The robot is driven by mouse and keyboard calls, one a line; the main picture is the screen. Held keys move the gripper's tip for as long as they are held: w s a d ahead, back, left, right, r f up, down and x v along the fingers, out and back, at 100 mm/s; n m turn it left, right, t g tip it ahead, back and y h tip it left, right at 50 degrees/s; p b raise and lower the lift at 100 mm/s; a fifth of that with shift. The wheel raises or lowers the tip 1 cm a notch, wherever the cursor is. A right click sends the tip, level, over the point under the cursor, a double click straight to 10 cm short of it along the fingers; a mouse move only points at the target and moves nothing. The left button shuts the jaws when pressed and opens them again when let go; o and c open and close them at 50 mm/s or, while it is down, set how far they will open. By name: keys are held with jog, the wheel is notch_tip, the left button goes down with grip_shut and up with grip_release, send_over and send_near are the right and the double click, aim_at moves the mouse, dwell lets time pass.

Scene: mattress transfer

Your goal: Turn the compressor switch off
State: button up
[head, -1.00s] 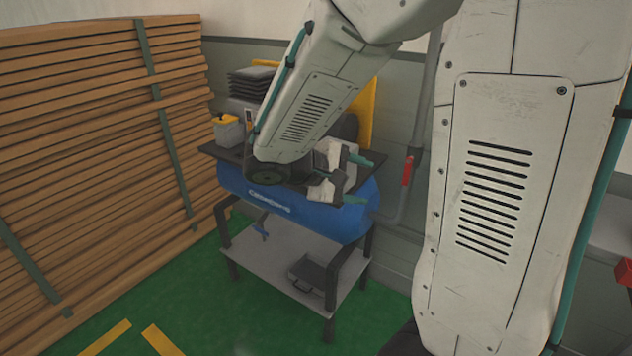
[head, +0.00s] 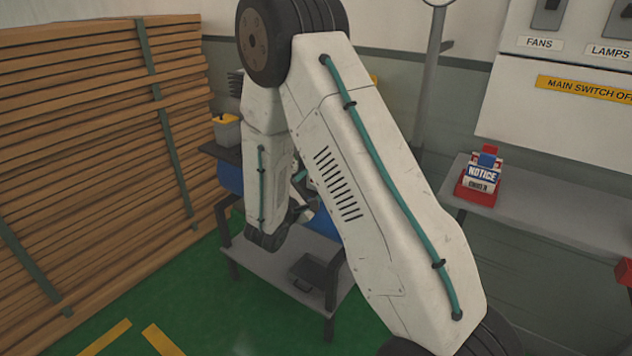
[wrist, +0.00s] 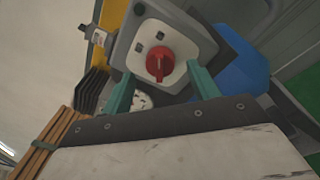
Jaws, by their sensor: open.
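In the wrist view the red rotary compressor switch (wrist: 160,63) sits on a pale plate on a grey box, with small dark marks above it. The blue compressor tank (wrist: 240,68) shows to its right. My gripper (wrist: 161,86) is open, one teal finger on each side in front of the switch. I see no contact, and the gap to the knob is hard to judge. In the head view my arm covers the switch and most of the compressor; a blue piece of it (head: 231,178) shows at the left.
A tall stack of planks (head: 90,130) stands at the left. The compressor stand has a grey lower shelf (head: 262,262). Green floor is clear in front.

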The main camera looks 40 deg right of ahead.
jog(key=shift+x, duration=1.6)
jog(key=c, duration=1)
jog(key=shift+o, duration=0.2)
jog(key=shift+n, duration=0.4)
jog(key=n, duration=0.5)
jog(key=n+g, duration=0.1)
jog(key=n, duration=0.4)
jog(key=shift+w+a+r+y, duration=0.1)
jog(key=shift+w+r+y, duration=0.1)
jog(key=shift+y, duration=0.1)
jog(key=shift+n, duration=0.4)
